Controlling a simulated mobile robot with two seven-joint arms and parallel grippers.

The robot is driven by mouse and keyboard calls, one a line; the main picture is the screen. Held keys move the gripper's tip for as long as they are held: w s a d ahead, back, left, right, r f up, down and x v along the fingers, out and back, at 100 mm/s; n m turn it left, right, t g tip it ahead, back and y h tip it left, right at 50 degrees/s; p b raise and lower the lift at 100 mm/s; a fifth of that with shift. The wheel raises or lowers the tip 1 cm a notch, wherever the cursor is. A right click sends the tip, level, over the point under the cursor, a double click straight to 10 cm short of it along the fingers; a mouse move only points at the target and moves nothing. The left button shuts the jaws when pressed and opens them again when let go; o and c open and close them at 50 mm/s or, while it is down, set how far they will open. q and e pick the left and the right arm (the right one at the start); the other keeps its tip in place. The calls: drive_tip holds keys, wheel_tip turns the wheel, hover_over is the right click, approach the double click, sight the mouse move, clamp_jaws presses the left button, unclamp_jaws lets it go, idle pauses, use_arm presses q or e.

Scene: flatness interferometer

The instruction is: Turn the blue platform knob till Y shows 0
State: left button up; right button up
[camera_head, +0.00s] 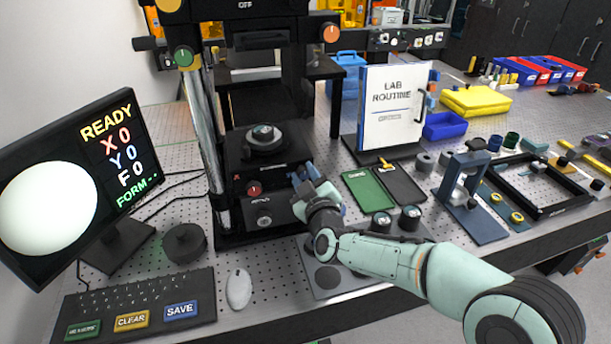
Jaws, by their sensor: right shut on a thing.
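The monitor (68,190) at the left shows READY, X 0, Y 0 and F 0, with "FORM --" below and a large pale plain disc beside the text. The interferometer platform (262,170) stands at the centre with a round part (265,138) on top. A red knob (254,188) is on its front. My right gripper (302,177) is at the platform's right side, shut on the blue knob, which the fingers mostly hide. My left gripper is not in view.
A keyboard (140,305) and mouse (239,289) lie at the front left. A dark round piece (184,243) is behind them. Green (367,190) and black trays, a LAB ROUTINE board (393,105) and a blue stand (463,196) crowd the right.

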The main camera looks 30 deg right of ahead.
idle(0.3)
drive_tip(key=o, duration=1)
drive_tip(key=shift+o, duration=0.2)
drive_tip(key=shift+s, duration=0.1)
drive_tip(key=b+v, duration=0.1)
drive_tip(key=v, duration=1.2)
drive_tip(key=shift+b, duration=0.4)
drive_tip(key=shift+a, duration=0.1)
